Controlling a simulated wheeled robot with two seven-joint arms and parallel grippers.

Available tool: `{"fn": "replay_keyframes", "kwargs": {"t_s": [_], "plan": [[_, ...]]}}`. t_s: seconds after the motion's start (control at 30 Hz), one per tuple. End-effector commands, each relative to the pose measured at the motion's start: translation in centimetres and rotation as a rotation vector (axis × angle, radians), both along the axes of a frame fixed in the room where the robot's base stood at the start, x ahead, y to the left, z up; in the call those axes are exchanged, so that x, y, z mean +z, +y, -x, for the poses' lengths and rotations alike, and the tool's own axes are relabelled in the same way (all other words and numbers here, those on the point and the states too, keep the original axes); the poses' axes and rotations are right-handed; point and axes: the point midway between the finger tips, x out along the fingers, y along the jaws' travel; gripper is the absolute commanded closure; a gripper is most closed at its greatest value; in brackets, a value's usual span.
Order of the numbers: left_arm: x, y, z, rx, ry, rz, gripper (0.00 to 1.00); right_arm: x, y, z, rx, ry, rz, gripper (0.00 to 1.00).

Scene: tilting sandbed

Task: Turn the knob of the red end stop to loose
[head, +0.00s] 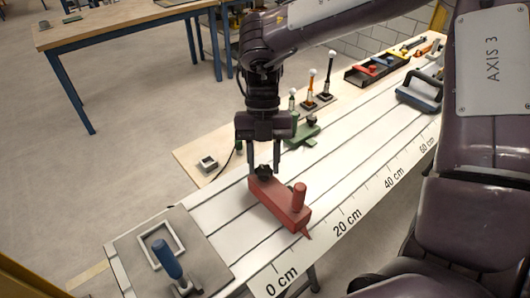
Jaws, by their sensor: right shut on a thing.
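The red end stop (280,206) lies across the white grooved board with a scale along its front edge, near the 20 cm mark. It has an upright red peg (298,197) at its front end and a black knob (264,171) at its rear end. My right gripper (264,168) points down over the rear end, with one finger on each side of the knob, and is shut on it. The fingers partly hide the knob, and I cannot tell whether it sits tight or loose. My left gripper is not in view.
A green stop (302,134) with a dark knob stands behind the red one. A grey plate with a blue handle (166,258) is at the board's left end. Upright pegs and a tool tray (362,76) line the back.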

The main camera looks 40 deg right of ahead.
Motion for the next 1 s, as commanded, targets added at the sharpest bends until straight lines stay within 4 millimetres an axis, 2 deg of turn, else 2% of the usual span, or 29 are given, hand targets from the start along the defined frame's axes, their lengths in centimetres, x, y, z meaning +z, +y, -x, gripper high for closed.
{"fn": "replay_keyframes", "kwargs": {"t_s": [0.03,0.1,0.4,1.0], "plan": [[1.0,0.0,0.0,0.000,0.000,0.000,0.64,0.4,0.1,0.0,0.034,0.003,0.001,0.87],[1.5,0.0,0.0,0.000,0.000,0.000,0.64,0.4,0.1,0.0,0.084,0.002,0.000,0.87],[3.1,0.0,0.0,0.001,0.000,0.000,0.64,0.2,0.2,-0.1,0.230,0.000,0.000,0.87],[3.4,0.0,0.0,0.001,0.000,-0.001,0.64,0.0,0.2,-0.1,0.281,-0.003,0.000,0.87]]}}
